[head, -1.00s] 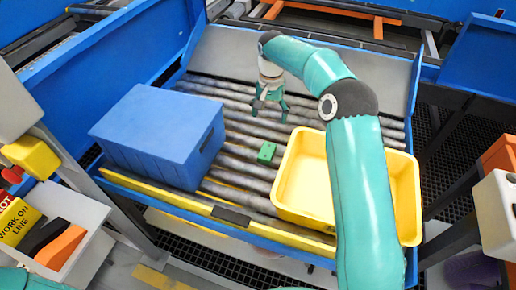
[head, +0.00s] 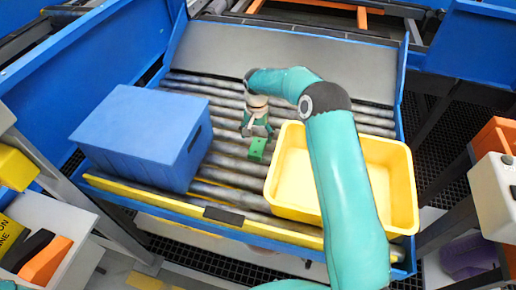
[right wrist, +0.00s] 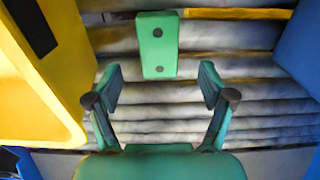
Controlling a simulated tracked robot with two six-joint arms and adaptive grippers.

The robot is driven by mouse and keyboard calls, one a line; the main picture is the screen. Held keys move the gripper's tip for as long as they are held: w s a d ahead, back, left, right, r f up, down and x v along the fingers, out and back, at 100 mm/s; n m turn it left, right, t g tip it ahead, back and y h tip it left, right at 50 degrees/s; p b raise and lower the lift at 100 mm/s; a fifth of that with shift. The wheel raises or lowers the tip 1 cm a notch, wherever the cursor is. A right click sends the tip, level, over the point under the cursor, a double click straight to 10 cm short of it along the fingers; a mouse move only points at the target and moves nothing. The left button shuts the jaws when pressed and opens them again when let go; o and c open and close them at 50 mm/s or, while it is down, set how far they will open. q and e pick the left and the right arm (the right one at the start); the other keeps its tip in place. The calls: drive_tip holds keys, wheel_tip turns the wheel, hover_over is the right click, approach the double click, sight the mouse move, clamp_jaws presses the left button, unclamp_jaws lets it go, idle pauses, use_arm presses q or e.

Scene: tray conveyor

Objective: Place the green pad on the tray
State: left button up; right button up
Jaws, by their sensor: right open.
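The green pad (head: 256,149) is a small block lying on the rollers, between the blue box and the yellow tray. It also shows in the right wrist view (right wrist: 158,45), with two dark dots on its face. The yellow tray (head: 290,182) stands on the rollers just right of the pad, and its visible inside is empty; my right arm crosses over part of it. My right gripper (head: 257,130) is open and empty, just behind the pad. In the right wrist view its two fingers (right wrist: 160,80) are spread apart, with the pad ahead of them. My left gripper is not in view.
A blue box (head: 135,140) stands on the rollers at the left, and its side shows in the right wrist view (right wrist: 303,50). A yellow bar (head: 240,222) runs along the conveyor's front edge. Bare rollers (head: 225,95) lie behind the pad.

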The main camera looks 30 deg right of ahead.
sight(257, 146)
drive_tip(key=shift+f+p, duration=0.45)
drive_tip(key=shift+f, duration=2.15)
drive_tip(key=c, duration=1.4)
drive_tip(key=shift+r, duration=0.15)
wheel_tip(257, 146, up, 22)
drive_tip(key=a, duration=0.3)
drive_tip(key=s+a+f+n+p, duration=0.1)
drive_tip(key=s+a+f+n, duration=0.2)
drive_tip(key=a, duration=0.1)
drive_tip(key=s+a+f+n+p, duration=0.1)
drive_tip(key=s+a+f+n, duration=0.2)
drive_tip(key=a+f, duration=0.1)
drive_tip(key=s+a+f+n+p, duration=0.1)
drive_tip(key=s+a+f+n, duration=0.2)
drive_tip(key=a+f+n, duration=0.1)
drive_tip(key=shift+s+a, duration=0.2)
drive_tip(key=shift+a, duration=0.65)
